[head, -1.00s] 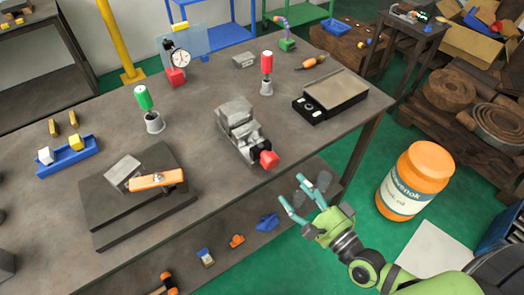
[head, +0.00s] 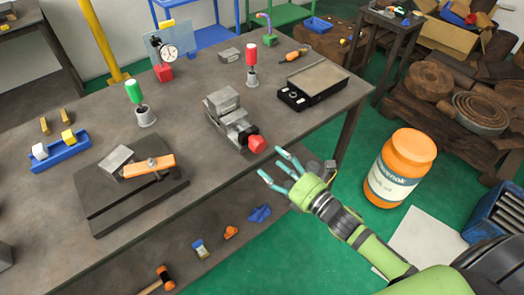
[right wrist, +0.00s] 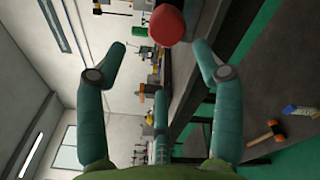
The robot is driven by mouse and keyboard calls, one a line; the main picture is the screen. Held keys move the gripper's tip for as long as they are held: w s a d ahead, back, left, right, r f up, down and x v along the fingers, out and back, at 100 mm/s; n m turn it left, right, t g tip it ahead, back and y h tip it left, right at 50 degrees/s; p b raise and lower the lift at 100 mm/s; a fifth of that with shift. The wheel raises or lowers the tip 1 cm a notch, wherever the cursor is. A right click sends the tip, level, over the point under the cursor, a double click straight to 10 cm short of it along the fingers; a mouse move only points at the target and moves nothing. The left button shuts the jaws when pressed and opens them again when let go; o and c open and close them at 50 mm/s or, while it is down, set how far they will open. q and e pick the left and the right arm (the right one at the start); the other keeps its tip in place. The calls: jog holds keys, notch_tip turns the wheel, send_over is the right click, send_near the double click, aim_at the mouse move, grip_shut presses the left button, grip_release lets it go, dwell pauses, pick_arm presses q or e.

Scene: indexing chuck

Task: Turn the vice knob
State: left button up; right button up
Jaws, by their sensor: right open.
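The grey vice (head: 231,119) stands near the front edge of the workbench. Its red knob (head: 256,144) points towards the front edge; the knob also shows at the top of the right wrist view (right wrist: 168,24). My right gripper (head: 272,165) is open and empty, just in front of and below the knob, apart from it. In the right wrist view its teal fingers (right wrist: 160,75) are spread, with the knob beyond the fingertips. My left gripper is not in view.
The dark workbench (head: 75,105) holds a black block with an orange clamp (head: 148,166), green (head: 134,92) and red-handled (head: 252,55) tools, and a black box (head: 314,85). A lower shelf (head: 180,230) carries small items. An orange jar (head: 401,165) stands at the right.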

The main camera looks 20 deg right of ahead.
aim_at(262, 146)
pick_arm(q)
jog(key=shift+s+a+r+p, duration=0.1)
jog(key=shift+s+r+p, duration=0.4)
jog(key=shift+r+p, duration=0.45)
pick_arm(e)
jog(key=w+n, duration=0.2)
jog(key=w+a+n, duration=0.1)
jog(key=w+n, duration=0.2)
jog(key=w+a+n, duration=0.1)
jog(key=w+n, duration=0.1)
jog(key=shift+w+f+h, duration=0.1)
jog(key=shift+w+h, duration=0.1)
jog(key=shift+h, duration=0.2)
jog(key=shift+d, duration=0.1)
jog(key=c, duration=1.1)
